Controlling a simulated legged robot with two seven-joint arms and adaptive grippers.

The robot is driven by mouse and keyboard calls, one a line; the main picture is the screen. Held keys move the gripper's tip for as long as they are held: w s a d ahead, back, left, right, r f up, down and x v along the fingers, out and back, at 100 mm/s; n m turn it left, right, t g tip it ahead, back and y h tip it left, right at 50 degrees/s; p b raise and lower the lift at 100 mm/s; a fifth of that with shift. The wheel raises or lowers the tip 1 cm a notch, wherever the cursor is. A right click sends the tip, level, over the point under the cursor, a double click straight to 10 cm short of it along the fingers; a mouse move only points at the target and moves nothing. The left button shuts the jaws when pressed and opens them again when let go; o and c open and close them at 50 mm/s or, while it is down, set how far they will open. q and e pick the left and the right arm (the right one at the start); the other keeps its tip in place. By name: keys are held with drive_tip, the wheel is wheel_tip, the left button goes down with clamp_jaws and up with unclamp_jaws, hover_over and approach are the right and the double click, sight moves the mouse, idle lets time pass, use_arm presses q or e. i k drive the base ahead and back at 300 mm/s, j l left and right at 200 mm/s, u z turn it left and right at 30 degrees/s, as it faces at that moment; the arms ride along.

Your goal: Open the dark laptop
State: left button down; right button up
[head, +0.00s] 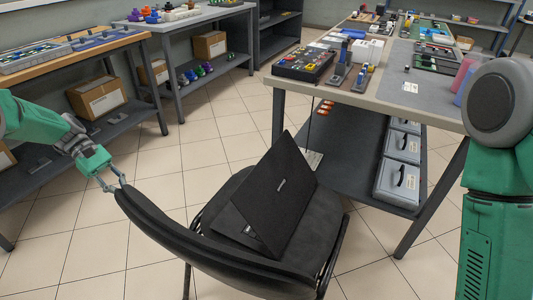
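The dark laptop (277,193) rests on the seat of a black chair in the middle of the head view. Its lid stands raised at a slant, and its back with a small light logo faces me. A dark lower part shows at its left edge; the keyboard and screen are hidden. My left gripper (113,186) is at the left, close to the left end of the chair's backrest and well apart from the laptop. My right gripper is out of view; only part of my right arm shows at the right edge.
The black chair's backrest (205,240) stands between me and the laptop. A grey-topped workbench (435,94) with tools and trays stands behind at the right. Other benches (70,50) line the left. Tiled floor (80,245) is clear at the lower left.

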sight(271, 198)
drive_tip(key=i+l, duration=0.5)
drive_tip(key=l, duration=0.25)
drive_tip(key=i+l, duration=0.25)
drive_tip(key=l, duration=0.1)
